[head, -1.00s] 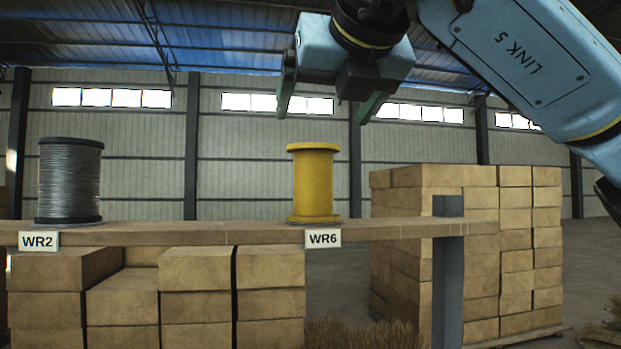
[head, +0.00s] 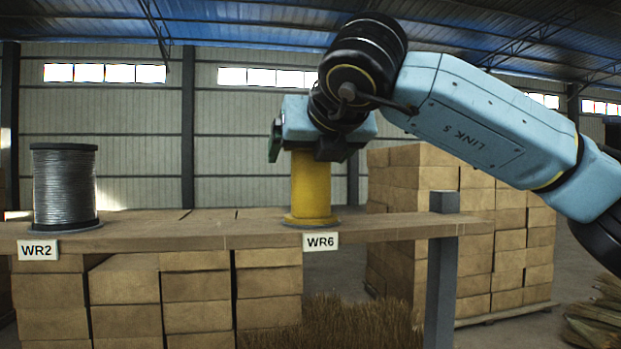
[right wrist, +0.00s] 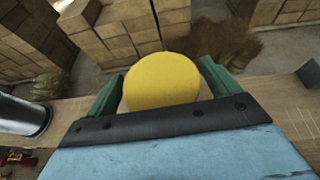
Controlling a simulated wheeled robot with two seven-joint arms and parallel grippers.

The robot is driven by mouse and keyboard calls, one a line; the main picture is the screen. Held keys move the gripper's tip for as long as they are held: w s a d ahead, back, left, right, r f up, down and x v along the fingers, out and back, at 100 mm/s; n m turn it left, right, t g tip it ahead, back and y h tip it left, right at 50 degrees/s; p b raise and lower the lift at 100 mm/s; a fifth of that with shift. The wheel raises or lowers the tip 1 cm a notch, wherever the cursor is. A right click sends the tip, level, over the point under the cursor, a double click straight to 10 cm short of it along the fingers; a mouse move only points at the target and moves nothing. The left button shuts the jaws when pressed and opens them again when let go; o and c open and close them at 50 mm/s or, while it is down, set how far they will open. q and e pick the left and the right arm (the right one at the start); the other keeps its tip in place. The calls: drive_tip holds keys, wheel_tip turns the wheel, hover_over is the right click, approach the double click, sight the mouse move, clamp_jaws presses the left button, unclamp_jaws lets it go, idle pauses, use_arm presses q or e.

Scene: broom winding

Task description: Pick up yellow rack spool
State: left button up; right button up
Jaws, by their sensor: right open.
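The yellow spool (head: 311,187) stands upright on the wooden shelf above the WR6 label. Its top is hidden behind my right gripper in the head view. In the right wrist view the round yellow top of the spool (right wrist: 162,82) lies between the two green fingers. My right gripper (head: 305,150) is open, with its fingers on either side of the spool's top and a small gap visible on the sides. My left gripper is not in view.
A grey wire spool (head: 65,187) stands on the wooden shelf (head: 170,236) at the left, above the WR2 label (head: 38,250). A grey post (head: 441,270) rises at the shelf's right end. Stacked boxes (head: 510,240) stand behind, and brown bristles (head: 335,322) lie below the shelf.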

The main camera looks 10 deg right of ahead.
drive_tip(key=c, duration=1)
drive_tip(key=shift+c, duration=0.5)
drive_tip(key=shift+r, duration=0.15)
